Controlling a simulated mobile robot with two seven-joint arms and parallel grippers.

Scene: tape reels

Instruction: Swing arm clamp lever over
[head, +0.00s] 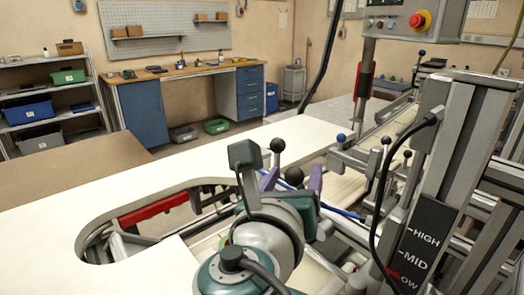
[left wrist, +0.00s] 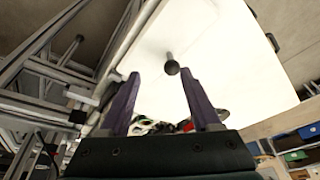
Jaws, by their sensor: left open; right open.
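I cannot tell which knob belongs to the swing arm clamp.
The pale worktop (head: 190,160) has a cut-out with a red bar (head: 152,208). On the right stand metal uprights, a HIGH/MID/LOW scale (head: 418,248), a hanging black cable and a blue-knobbed lever (head: 341,138). A control box (head: 410,22) hangs above. The left worktop is clear.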

